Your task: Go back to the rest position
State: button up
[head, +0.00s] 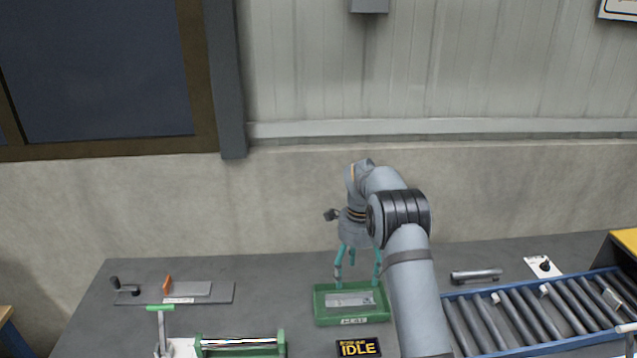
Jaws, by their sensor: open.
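My gripper (358,272) hangs at the end of my arm with its teal fingers pointing down. The fingers are spread apart and nothing shows between them. The gripper is over the back part of a green tray (319,306) on the grey table. A flat light-grey piece (350,299) lies in the tray. Whether the fingertips touch the tray cannot be told. My forearm hides part of the table to the right of the tray.
A roller conveyor (530,312) stands at the right, with a grey cylinder (476,275) behind it. A black IDLE display (358,348) sits in front of the tray. A lever fixture (160,325) and green-ended roller (240,342) stand front left. A wall closes the back.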

aim_at(354, 294)
notch_tip(354, 294, down, 12)
jog(key=shift+r+p, duration=0.15)
jog(key=shift+p, duration=0.25)
notch_tip(354, 294, up, 2)
jog(key=shift+w+r, duration=0.1)
jog(key=shift+r, duration=0.5)
jog(key=shift+f, duration=0.1)
